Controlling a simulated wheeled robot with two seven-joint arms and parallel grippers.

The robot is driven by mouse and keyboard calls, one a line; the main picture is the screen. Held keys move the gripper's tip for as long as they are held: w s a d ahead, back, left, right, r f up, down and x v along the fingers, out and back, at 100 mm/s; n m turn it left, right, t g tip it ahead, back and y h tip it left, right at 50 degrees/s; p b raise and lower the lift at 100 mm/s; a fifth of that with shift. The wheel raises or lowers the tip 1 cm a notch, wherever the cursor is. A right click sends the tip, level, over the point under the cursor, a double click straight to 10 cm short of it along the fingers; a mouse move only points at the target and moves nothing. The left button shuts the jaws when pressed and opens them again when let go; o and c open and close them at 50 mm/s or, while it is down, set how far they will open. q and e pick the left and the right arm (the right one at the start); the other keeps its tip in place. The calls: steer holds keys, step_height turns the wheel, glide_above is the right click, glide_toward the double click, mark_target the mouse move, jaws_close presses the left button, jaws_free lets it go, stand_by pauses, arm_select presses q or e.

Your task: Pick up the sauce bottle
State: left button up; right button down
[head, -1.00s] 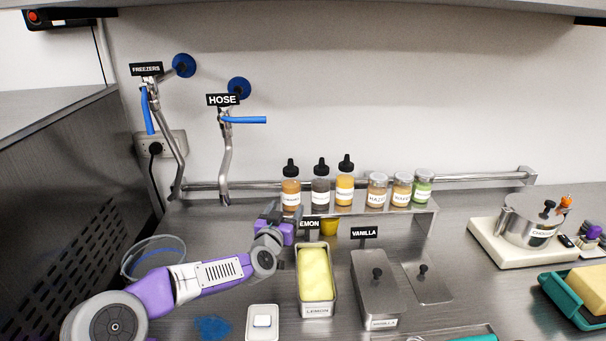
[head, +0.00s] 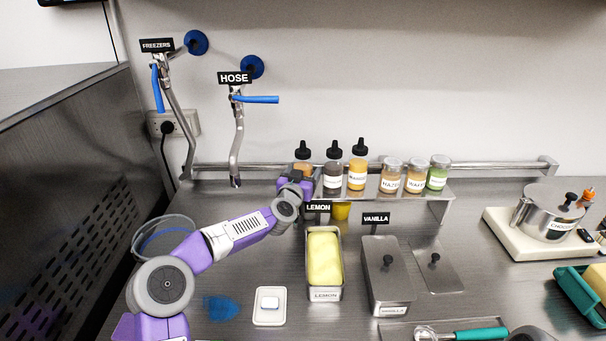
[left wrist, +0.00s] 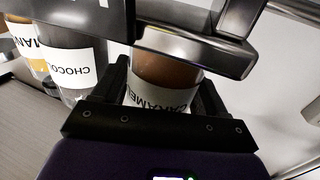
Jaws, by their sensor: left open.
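Three sauce bottles with black nozzle caps stand upright on the raised shelf. They are an orange-brown caramel bottle (head: 303,157), a dark chocolate bottle (head: 333,170) and a yellow mango bottle (head: 357,171). My left gripper (head: 296,178) is in front of the caramel bottle and hides its lower part. In the left wrist view the caramel bottle (left wrist: 165,78) stands between the two open fingers, its label partly hidden by the gripper. The chocolate bottle (left wrist: 78,62) is just beside the left-hand finger. My right gripper is out of view.
Several labelled jars (head: 415,176) stand on the metal shelf (head: 440,194), right of the bottles. A wall rail (head: 500,168) runs behind.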

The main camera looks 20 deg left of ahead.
mark_target(302, 144)
arm_select(q)
steer(key=shift+w, duration=0.1)
steer(key=c, duration=0.7)
steer(key=shift+r, duration=0.15)
step_height(302, 144, up, 10)
steer(key=p, duration=0.4)
